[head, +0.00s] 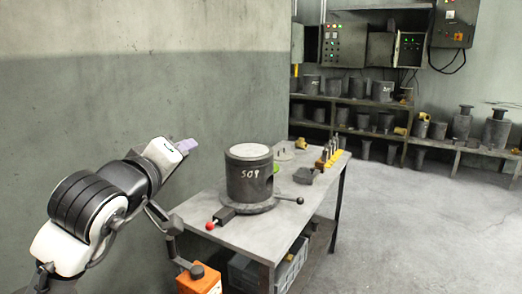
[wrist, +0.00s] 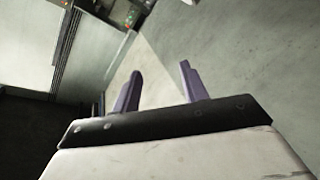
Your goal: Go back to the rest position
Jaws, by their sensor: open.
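My gripper (head: 187,146) is at the end of my raised arm, on the left in the head view, in front of the grey wall. Its purple fingers are apart in the wrist view (wrist: 158,92), with nothing between them. The gripper is left of and above the table (head: 190,207) and touches nothing that I can see.
A dark cylinder marked 509 (head: 249,180) stands on the table, with a red-knobbed lever (head: 221,217) beside it. An orange box (head: 199,280) is below my arm. Shelves (head: 420,142) with metal parts line the back. The floor (head: 430,230) at right is clear.

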